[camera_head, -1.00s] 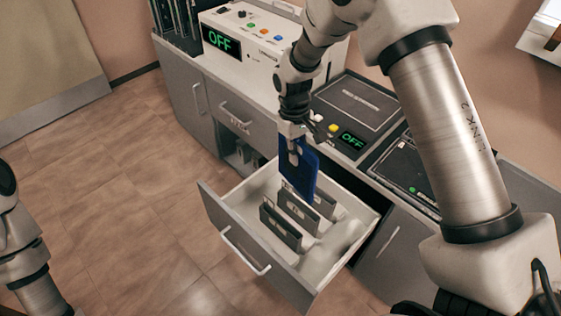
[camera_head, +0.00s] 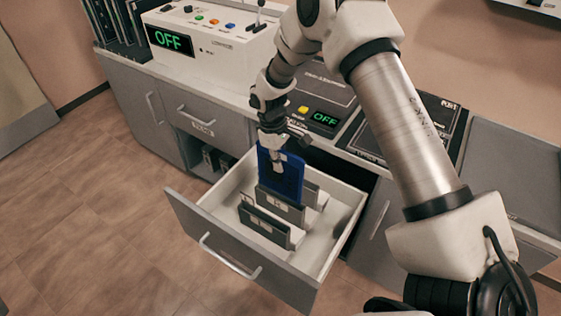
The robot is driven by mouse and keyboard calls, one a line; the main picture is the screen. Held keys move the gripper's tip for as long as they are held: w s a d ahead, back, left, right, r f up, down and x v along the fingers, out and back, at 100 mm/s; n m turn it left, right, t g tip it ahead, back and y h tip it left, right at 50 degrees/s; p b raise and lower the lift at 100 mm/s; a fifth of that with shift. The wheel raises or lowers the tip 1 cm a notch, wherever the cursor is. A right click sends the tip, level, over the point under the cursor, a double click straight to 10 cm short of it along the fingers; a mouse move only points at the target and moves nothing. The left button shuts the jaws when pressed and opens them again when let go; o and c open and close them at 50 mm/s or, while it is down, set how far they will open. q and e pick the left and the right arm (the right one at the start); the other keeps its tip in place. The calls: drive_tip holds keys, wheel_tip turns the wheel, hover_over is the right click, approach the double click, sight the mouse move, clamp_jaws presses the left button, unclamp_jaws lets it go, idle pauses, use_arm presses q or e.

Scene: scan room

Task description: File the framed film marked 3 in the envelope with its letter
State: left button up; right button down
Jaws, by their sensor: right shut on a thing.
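My right gripper (camera_head: 276,150) is shut on the top edge of a dark blue framed film (camera_head: 283,178). The film hangs upright over the open drawer (camera_head: 335,228). Its lower edge is behind or inside a grey envelope (camera_head: 281,206); I cannot tell which. Another grey envelope (camera_head: 263,226) stands nearer the drawer front, and a further one (camera_head: 311,192) shows partly behind the film. The marks on the film and the letters on the envelopes are too small to read. My left gripper is not in view.
A control console (camera_head: 207,30) with a green OFF display stands at the back left. A panel with a second OFF display (camera_head: 323,119) lies behind the drawer. A lower open shelf (camera_head: 213,160) is left of the drawer. The drawer's right part is clear.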

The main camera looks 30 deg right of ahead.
drive_tip(key=shift+w+a, duration=0.1)
drive_tip(key=shift+w, duration=0.05)
idle(0.4)
drive_tip(key=b, duration=0.2)
hover_over(280, 192)
drive_tip(key=shift+w+f, duration=0.2)
drive_tip(key=shift+f, duration=1.1)
drive_tip(key=shift+w+f, duration=0.2)
drive_tip(key=shift+f, duration=1.05)
drive_tip(key=shift+f+b, duration=1.7)
drive_tip(key=shift+f, duration=2.1)
drive_tip(key=c, duration=1.2)
unclamp_jaws()
drive_tip(key=shift+r, duration=0.1)
drive_tip(key=r, duration=0.4)
drive_tip(key=w+r, duration=0.1)
drive_tip(key=r, duration=0.6)
drive_tip(key=shift+w+a+r, duration=0.2)
drive_tip(key=shift+w+r, duration=0.15)
drive_tip(key=shift+r, duration=0.05)
